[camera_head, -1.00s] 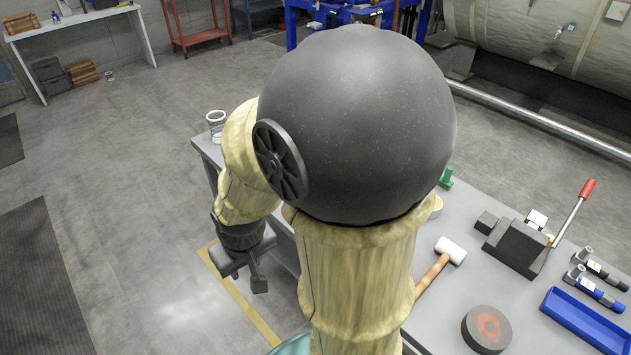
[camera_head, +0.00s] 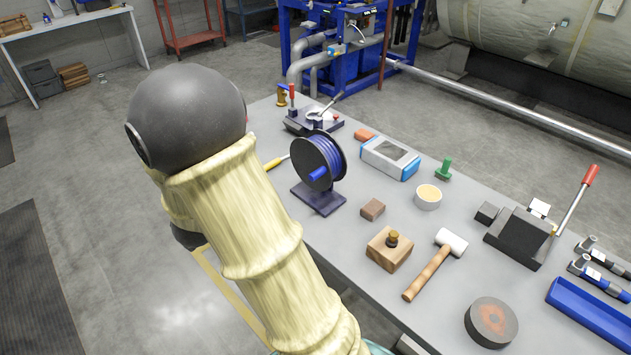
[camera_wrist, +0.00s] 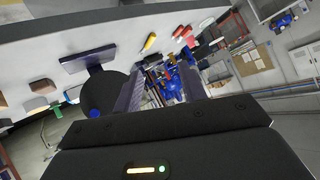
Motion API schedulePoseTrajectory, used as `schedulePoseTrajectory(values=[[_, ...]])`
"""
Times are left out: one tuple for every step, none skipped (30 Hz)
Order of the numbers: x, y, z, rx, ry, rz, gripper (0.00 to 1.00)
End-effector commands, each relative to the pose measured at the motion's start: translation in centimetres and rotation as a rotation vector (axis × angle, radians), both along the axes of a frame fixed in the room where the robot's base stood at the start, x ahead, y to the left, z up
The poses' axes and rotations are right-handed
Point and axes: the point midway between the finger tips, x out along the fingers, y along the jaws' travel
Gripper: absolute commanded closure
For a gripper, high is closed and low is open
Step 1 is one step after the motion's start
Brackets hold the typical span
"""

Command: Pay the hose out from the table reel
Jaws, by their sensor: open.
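The table reel (camera_head: 311,158) stands upright on a dark base plate (camera_head: 318,197), with blue hose (camera_head: 331,154) wound between its black flanges. A thicker bright blue piece (camera_head: 318,179) sits at its lower front; I cannot tell whether it is the hose end. In the head view my arm hides the gripper, left of the table.
The grey table (camera_head: 352,225) also holds a blue-white box (camera_head: 390,157), a wooden block (camera_head: 390,249), a mallet (camera_head: 436,264) and a toggle clamp (camera_head: 314,117) behind the reel. A yellow-handled tool (camera_head: 276,162) lies left of the reel. Floor left of the table is open.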

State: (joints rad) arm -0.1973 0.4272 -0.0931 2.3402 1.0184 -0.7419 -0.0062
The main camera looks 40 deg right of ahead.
Motion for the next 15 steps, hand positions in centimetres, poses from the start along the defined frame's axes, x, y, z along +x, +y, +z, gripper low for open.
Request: schedulePoseTrajectory(values=[[0.1,-1.0,-1.1,-0.044,-0.030,-0.083,0.59],[-0.1,-1.8,-1.3,-0.074,-0.049,-0.141,0.59],[-0.5,-2.7,-1.5,-0.118,-0.075,-0.216,0.59],[-0.9,-3.3,-1.6,-0.153,-0.092,-0.273,0.59],[-1.3,-3.9,-1.7,-0.190,-0.105,-0.328,0.59],[-2.1,-4.5,-1.9,-0.243,-0.125,-0.400,0.59],[-2.7,-4.9,-1.9,-0.282,-0.136,-0.455,0.59],[-3.4,-5.2,-1.9,-0.322,-0.146,-0.505,0.59],[-4.2,-5.5,-1.9,-0.374,-0.156,-0.567,0.59],[-4.9,-5.6,-1.9,-0.410,-0.162,-0.610,0.59],[-5.5,-5.7,-1.8,-0.445,-0.165,-0.647,0.59],[-6.2,-5.7,-1.7,-0.482,-0.171,-0.688,0.59],[-6.6,-5.7,-1.6,-0.506,-0.173,-0.713,0.59],[-7.0,-5.7,-1.5,-0.525,-0.175,-0.734,0.59],[-7.4,-5.6,-1.4,-0.545,-0.177,-0.753,0.59]])
